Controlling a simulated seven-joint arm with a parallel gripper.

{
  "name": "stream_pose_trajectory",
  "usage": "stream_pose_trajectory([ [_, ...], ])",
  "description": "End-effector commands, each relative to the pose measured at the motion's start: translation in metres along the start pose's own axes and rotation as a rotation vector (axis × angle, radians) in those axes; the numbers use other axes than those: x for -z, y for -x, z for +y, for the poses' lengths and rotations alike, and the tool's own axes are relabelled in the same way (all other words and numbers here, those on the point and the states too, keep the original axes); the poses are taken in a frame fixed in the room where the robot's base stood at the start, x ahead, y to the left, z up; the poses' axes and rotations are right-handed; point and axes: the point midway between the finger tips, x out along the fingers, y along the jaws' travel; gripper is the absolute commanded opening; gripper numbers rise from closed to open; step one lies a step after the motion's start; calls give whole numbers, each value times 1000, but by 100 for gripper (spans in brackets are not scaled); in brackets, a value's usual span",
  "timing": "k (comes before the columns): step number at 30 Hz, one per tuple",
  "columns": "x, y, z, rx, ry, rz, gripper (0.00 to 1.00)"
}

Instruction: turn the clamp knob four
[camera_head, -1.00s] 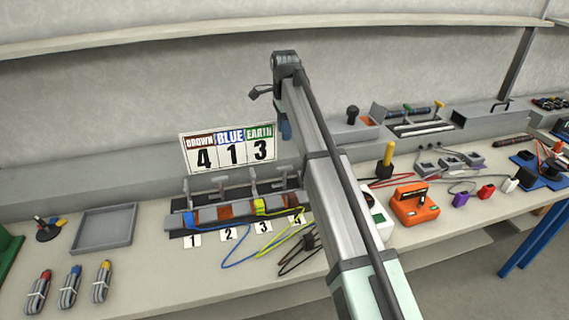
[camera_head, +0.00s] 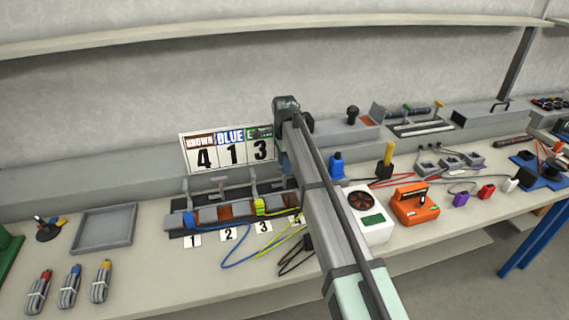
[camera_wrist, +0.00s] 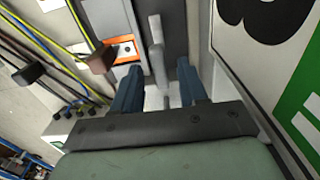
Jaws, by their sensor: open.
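The clamp station (camera_head: 208,214) on the bench has a row of grey clamps above cards numbered 1 to 4. The number 4 card (camera_head: 295,220) is at its right end, partly behind my arm, and clamp four is mostly hidden there. In the wrist view a grey clamp handle (camera_wrist: 157,45), apparently the clamp knob four, stands between the two blue fingers of my gripper (camera_wrist: 158,68). The fingers are open, one on each side of the handle, with visible gaps. Contact is not visible. An orange terminal plate (camera_wrist: 124,50) lies just left of the handle.
A sign (camera_head: 228,150) reading 4, 1, 3 stands behind the clamps, close to my gripper on the right in the wrist view. Blue and yellow-green wires (camera_head: 240,258) lie in front. A white box with a fan (camera_head: 373,222) and an orange device (camera_head: 414,204) stand right.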

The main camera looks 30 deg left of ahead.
Motion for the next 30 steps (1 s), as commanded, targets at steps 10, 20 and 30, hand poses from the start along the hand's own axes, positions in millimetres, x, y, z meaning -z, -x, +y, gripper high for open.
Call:
stream_pose_trajectory([
  [10,0,-4,0,0,0,0,43],
  [20,0,-4,0,0,0,0,14],
  [30,0,-4,0,0,0,0,0],
])
